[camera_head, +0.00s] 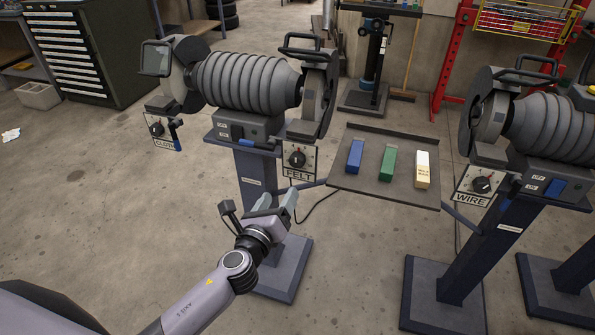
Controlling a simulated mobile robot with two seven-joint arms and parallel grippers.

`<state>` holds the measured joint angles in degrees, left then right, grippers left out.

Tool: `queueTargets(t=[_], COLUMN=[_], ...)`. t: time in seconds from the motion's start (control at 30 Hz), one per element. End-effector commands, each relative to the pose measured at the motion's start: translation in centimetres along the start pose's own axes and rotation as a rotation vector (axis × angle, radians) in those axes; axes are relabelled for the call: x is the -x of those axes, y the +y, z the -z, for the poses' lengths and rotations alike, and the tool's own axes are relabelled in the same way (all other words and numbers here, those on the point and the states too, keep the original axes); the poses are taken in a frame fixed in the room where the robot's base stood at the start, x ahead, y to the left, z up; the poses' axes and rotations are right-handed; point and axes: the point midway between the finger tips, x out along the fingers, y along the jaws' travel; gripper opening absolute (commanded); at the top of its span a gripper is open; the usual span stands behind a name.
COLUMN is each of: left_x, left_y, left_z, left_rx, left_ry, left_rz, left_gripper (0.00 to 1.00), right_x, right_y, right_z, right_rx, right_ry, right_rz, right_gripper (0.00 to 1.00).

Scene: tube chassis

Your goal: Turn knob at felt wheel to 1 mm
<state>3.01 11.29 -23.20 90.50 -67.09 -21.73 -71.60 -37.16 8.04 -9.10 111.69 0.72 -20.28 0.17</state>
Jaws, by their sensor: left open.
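The knob (297,160) is a round black dial with a red mark, on a pale plate labelled FELT (299,173). The plate hangs below the right-hand wheel, the felt wheel (317,95), of the left bench grinder (246,84). The exact setting of the knob is too small to read. My left gripper (262,200) is open and empty. It is below and left of the knob in the picture, in front of the pedestal, apart from the knob. My right gripper is not in view.
A CLOTH knob plate (160,128) is at the left wheel. A WIRE knob plate (478,186) is on the right grinder (545,125). A grey tray (340,182) with blue, green and cream bars stands between the grinders. Open concrete floor lies at left.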

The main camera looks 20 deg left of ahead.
Motion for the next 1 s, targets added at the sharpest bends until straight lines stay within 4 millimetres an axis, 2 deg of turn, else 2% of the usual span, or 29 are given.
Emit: queueTargets(t=[0.03, 0.1, 0.23, 0.37, 0.7, 1.0], left_x=[-0.9, -1.6, -2.3, -3.3, -7.7, -9.2], left_y=[-0.7, -1.3, -1.9, -1.9, -2.1, -2.2], left_z=[-1.0, -1.9, -2.6, -2.8, -3.0, -3.1], left_rx=[-0.104, -0.22, -0.321, -0.331, -0.325, -0.324], left_ry=[-0.029, -0.058, -0.084, -0.088, -0.086, -0.084], left_rz=[0.016, 0.029, 0.039, 0.039, 0.039, 0.038], left_gripper=[0.65, 0.65, 0.65, 0.65, 0.65, 0.65], right_x=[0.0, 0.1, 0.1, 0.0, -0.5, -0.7], right_y=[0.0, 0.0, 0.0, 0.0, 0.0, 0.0], right_z=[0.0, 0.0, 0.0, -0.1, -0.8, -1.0], right_rx=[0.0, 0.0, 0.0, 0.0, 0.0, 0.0], right_ry=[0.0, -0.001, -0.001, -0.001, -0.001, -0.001], right_rz=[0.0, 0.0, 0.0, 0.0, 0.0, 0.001], right_gripper=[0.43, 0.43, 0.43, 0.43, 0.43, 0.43])
